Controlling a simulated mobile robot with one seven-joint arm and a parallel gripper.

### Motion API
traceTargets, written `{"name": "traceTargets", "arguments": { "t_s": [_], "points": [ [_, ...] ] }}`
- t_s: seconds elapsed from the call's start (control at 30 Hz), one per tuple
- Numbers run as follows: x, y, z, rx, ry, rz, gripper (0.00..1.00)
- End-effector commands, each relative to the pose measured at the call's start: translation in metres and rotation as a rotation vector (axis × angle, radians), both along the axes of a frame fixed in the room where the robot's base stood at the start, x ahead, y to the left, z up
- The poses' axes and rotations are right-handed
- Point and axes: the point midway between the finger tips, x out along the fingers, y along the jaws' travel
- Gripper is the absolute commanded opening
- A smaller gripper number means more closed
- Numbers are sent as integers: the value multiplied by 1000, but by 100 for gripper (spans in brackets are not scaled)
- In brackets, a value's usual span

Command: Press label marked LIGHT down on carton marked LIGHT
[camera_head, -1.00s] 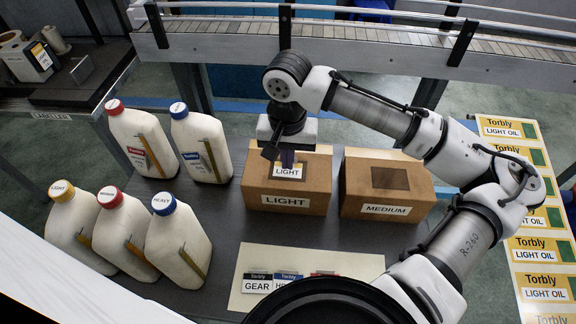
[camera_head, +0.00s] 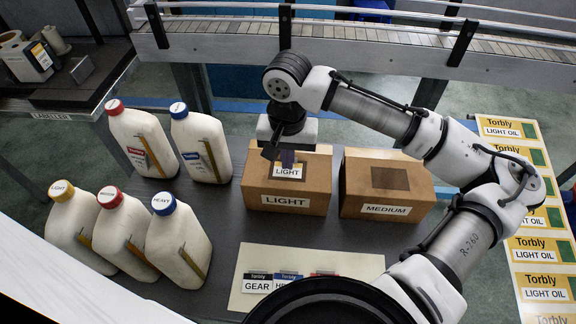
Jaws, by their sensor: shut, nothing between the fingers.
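The carton marked LIGHT (camera_head: 255,188) stands on the dark table in the middle, with LIGHT printed on its front. The label marked LIGHT (camera_head: 288,173) lies on top of that carton, over a darker patch. My gripper (camera_head: 286,163) points down at the label's far edge. It is shut with nothing held. Its fingertips are partly hidden, so I cannot tell whether they touch the label.
The carton marked MEDIUM (camera_head: 385,210) stands close on the right. Several white jugs (camera_head: 180,243) stand on the left. A pale sheet with more labels (camera_head: 350,265) lies in front. A conveyor (camera_head: 360,37) runs behind.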

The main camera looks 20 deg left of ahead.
Motion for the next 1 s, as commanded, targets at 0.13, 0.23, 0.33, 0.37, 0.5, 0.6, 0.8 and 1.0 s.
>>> {"name": "traceTargets", "arguments": {
  "t_s": [0.13, 0.23, 0.33, 0.37, 0.5, 0.6, 0.8, 1.0],
  "points": [
    [0, 0, 0, 0, 0, 0, 0],
    [0, 0, -1, 0, 0, 0, 0],
    [0, 0, -3, 0, 0, 0, 0],
    [0, 0, -3, 0, 0, 0, 0],
    [0, 0, -5, 0, 0, 0, 0],
    [0, 0, -7, 0, 1, 0, 0],
    [0, 0, -10, 0, 0, 0, 0],
    [0, 0, -13, 0, 0, 0, 0]
  ]
}}
